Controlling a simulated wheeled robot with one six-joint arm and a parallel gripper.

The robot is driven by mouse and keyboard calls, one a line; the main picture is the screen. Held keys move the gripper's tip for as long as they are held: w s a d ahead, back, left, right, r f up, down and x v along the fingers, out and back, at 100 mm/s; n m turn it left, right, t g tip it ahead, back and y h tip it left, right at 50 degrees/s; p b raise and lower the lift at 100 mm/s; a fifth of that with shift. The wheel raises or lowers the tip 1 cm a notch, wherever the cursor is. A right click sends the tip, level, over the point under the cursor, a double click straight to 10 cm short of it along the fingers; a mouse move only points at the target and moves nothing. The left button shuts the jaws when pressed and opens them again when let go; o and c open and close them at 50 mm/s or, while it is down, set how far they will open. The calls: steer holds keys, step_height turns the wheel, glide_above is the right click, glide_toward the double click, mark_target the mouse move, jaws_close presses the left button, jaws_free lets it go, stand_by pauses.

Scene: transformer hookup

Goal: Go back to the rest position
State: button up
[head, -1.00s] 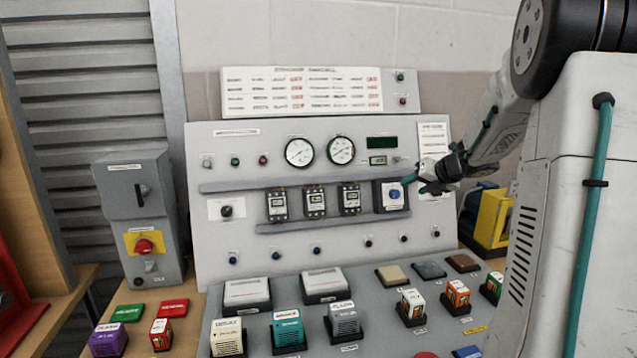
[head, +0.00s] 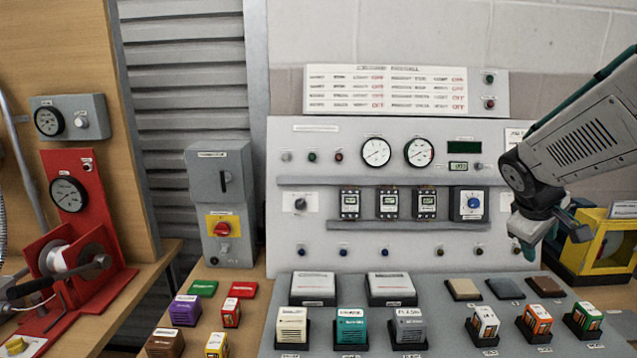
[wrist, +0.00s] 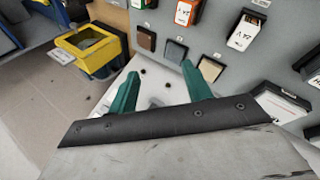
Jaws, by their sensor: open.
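My gripper (head: 527,243) is in front of the right part of the grey panel (head: 290,228), above the desk surface. In the wrist view its two teal fingers (wrist: 160,88) stand well apart with nothing between them. The blue knob (head: 474,203) on its white plate sits on the panel, up and left of my gripper, clear of it. My arm reaches in from the right edge of the head view.
The desk carries colored square pads, such as a tan one (head: 463,288), and labelled blocks, such as an orange one (head: 537,319), below my gripper. A yellow box (head: 600,250) stands at right. A red rig (head: 75,195) and grey switch box (head: 222,180) stand at left.

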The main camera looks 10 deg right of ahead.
steer(key=s+a+y, duration=0.2)
steer(key=s+a, duration=0.2)
steer(key=a, duration=0.5)
steer(key=s+a+m+y, duration=0.1)
steer(key=s+a+y, duration=0.1)
steer(key=s+a, duration=0.3)
steer(key=s+a+m+y, duration=0.1)
steer(key=s+a, duration=0.4)
steer(key=a, duration=0.9)
steer(key=shift+s+g+y, duration=0.25)
steer(key=shift+g+y, duration=0.05)
steer(key=shift+y, duration=0.5)
steer(key=shift+d, duration=0.1)
